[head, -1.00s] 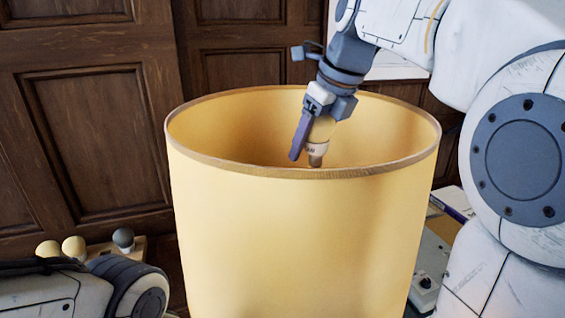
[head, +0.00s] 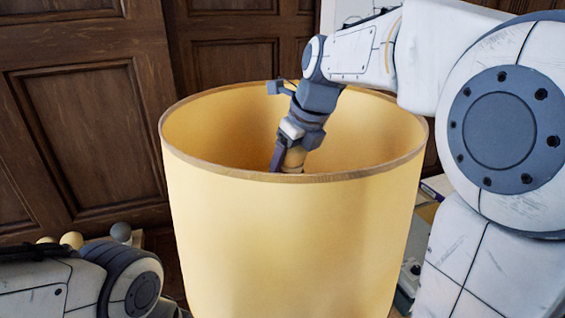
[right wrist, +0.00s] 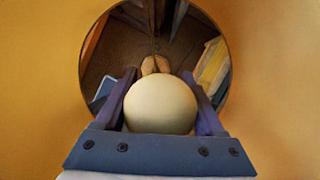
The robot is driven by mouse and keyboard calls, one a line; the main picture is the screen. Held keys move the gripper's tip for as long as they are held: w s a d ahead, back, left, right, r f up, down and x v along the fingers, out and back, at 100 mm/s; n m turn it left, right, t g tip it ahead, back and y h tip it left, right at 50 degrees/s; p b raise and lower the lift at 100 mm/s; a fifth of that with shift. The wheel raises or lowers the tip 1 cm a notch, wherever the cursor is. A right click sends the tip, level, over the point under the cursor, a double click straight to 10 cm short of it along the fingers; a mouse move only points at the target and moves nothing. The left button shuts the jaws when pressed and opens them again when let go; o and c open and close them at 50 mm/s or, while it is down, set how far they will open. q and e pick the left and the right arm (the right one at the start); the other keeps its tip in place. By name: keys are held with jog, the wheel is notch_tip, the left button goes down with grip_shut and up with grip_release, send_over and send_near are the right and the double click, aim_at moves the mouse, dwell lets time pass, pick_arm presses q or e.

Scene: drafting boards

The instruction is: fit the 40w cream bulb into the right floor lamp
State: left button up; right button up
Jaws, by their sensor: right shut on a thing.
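The lamp's large cream-yellow shade (head: 290,235) stands open-topped in the middle of the head view. My right gripper (head: 284,161) reaches down inside its rim and is shut on a cream bulb (head: 294,158). The bulb's lower part is hidden behind the shade's front rim. In the right wrist view the round bulb (right wrist: 160,105) sits between the two purple fingers, with the shade's inner wall (right wrist: 40,80) around. Beyond the bulb, a brownish two-lobed thing (right wrist: 155,65) shows near the shade's lower opening; I cannot tell if it is the socket. My left gripper is not in view.
Several bulbs, cream (head: 71,240) and grey (head: 121,232), stand at the lower left behind my left arm. Dark wood panelling (head: 80,120) is behind. A grey-green object (head: 408,280) lies right of the shade.

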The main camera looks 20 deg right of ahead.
aim_at(302, 149)
jog(key=o, duration=1)
jog(key=shift+o, duration=0.2)
jog(key=shift+r, duration=0.15)
jog(key=b+v, duration=0.2)
jog(key=v, duration=0.8)
jog(key=shift+d+r, duration=0.1)
jog(key=shift+r, duration=0.1)
jog(key=shift+b+v, duration=0.3)
jog(key=shift+v, duration=0.45)
jog(key=shift+s, duration=0.1)
